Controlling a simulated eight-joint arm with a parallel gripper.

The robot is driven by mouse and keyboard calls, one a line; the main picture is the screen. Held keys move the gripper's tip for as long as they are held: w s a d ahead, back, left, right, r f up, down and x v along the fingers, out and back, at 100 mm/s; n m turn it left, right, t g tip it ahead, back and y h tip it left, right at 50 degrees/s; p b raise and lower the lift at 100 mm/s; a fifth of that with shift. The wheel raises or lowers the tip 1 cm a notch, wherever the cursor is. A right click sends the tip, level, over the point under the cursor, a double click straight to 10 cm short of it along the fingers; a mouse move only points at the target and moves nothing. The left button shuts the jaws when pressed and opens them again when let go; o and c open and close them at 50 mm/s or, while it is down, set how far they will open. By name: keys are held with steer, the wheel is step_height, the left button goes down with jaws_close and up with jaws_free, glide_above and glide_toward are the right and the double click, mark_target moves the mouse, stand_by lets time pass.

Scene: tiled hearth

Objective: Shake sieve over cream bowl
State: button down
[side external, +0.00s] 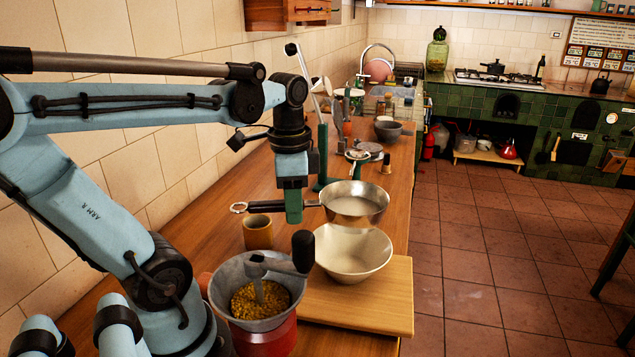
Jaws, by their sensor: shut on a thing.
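The sieve (355,207) is a round metal pan with a long dark handle that runs left. My gripper (293,208) points down with its green fingers shut on that handle. The sieve looks level, with pale contents in it. The cream bowl (353,262) stands below it in the picture, on a wooden board. The sieve's lower edge overlaps the bowl's far rim in this view. I cannot tell how high the sieve is above it. The handle between the fingers is partly hidden.
A grinder with a grey hopper of yellow grain (262,298) and a red body stands in front left of the bowl. A brown cup (258,232) is near the handle. The wooden board (385,302) has free room at its front right. Several utensils and bowls stand behind.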

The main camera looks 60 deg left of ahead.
steer(key=shift+f, duration=1.55)
steer(key=shift+s+a, duration=0.15)
steer(key=shift+a, duration=0.85)
steer(key=d, duration=0.4)
steer(key=shift+w, duration=0.25)
